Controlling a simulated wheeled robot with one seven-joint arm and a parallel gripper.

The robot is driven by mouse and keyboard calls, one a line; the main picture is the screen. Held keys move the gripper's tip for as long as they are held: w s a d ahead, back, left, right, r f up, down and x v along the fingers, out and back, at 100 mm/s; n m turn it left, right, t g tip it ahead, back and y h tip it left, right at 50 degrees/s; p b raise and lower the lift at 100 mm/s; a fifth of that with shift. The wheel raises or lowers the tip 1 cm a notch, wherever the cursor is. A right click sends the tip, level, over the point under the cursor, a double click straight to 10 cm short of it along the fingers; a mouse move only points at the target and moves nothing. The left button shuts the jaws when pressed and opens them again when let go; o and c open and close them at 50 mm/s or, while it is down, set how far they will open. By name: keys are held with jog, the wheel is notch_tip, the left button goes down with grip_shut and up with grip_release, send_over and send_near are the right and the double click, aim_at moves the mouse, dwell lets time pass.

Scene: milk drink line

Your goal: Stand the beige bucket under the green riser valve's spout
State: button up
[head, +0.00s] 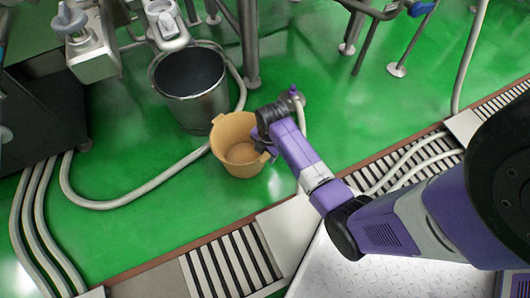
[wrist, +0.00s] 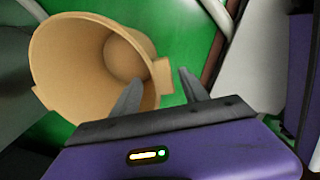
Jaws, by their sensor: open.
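The beige bucket (head: 228,133) stands upright on the green floor in the head view, empty inside. It also fills the upper left of the wrist view (wrist: 72,75). My gripper (head: 264,143) is at the bucket's right rim in the head view. In the wrist view the two fingers of my gripper (wrist: 158,78) are apart, with the bucket's rim lug (wrist: 162,76) between them. I cannot tell whether either finger touches it. I cannot make out a green riser valve or its spout in either view.
A grey metal bucket (head: 200,108) stands behind the beige one, near pale machinery (head: 92,45). A hose (head: 140,203) curves over the floor close to the beige bucket. A slotted drain channel (head: 232,265) runs along the front. Green floor is open behind my arm.

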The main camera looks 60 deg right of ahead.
notch_tip(320, 180, up, 11)
jog(key=s+p, duration=0.1)
jog(key=p, duration=0.4)
jog(key=s+a+r+m+t+h, duration=0.25)
jog(key=s+a+m+t, duration=0.5)
jog(key=a, duration=0.55)
jog(key=s+a+r+m+t+y, duration=0.1)
jog(key=s+a+r+m+t, duration=0.1)
jog(key=r, duration=0.6)
jog(key=s+a+r+m+t, duration=0.2)
jog(key=s+r, duration=0.3)
jog(key=r, duration=0.3)
jog(key=s+a+r+m+t+y, duration=0.1)
jog(key=s+a+r+m+t, duration=0.1)
jog(key=r, duration=0.7)
jog(key=shift+s+a+m+y, duration=0.45)
jog(key=shift+s+m, duration=0.35)
jog(key=shift+m, duration=0.35)
notch_tip(320, 180, up, 28)
jog(key=p, duration=2.8)
jog(key=shift+r+p, duration=0.15)
jog(key=shift+p, duration=0.2)
